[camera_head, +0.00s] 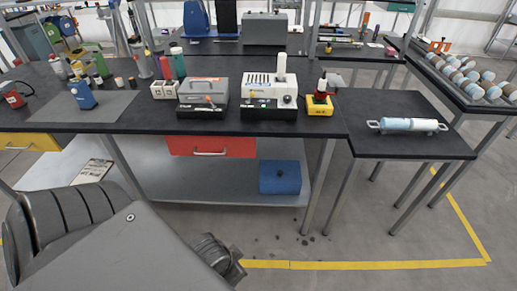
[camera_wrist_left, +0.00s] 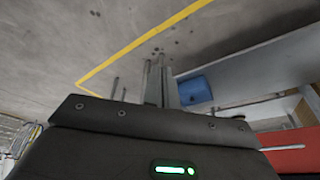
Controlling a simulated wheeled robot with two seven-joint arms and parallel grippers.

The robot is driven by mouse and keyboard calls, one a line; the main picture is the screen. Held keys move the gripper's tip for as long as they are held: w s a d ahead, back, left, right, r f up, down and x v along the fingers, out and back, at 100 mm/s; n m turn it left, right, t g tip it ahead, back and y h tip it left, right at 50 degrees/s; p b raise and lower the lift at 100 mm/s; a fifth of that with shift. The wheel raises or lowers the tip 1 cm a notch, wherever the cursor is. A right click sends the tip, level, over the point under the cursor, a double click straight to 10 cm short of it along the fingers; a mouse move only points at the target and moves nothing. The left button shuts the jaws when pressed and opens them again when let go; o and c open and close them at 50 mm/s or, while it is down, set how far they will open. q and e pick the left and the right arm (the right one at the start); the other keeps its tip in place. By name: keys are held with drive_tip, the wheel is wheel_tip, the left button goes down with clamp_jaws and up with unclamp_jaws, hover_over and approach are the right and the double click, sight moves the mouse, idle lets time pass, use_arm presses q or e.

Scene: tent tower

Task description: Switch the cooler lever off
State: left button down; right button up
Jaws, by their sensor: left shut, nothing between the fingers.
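Two small machines stand side by side on the black bench in the head view. One is a grey box (camera_head: 203,88) with an orange-tipped lever (camera_head: 208,99) on its front. The other is a white unit (camera_head: 262,87) with a white cylinder on top, a round knob (camera_head: 287,99) and a small orange part on its front. I cannot tell which one is the cooler or how its lever is set. My left gripper (camera_head: 226,264) is low in front of the bench, well apart from both machines, shut and empty. Its fingertips are not clear in the left wrist view. My right gripper is out of view.
A yellow block with a red-and-black device (camera_head: 319,104) stands right of the white unit. Red and green bottles (camera_head: 179,63) stand behind the grey box. A blue box (camera_head: 280,178) lies on the lower shelf, also in the left wrist view (camera_wrist_left: 195,90). The floor before the bench is clear.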

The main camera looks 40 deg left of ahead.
use_arm(q)
drive_tip(key=w+a+m+t, duration=0.2)
drive_tip(key=w+m+t, duration=0.15)
drive_tip(key=w, duration=1.15)
drive_tip(key=m+t+y, duration=0.5)
drive_tip(key=m+y, duration=0.2)
drive_tip(key=y, duration=0.9)
approach(258, 107)
wheel_tip(258, 107, up, 3)
drive_tip(key=shift+d+g, duration=0.25)
drive_tip(key=shift+w+a, duration=0.1)
drive_tip(key=x, duration=1)
drive_tip(key=shift+f+p, duration=0.1)
drive_tip(key=shift+p, duration=0.25)
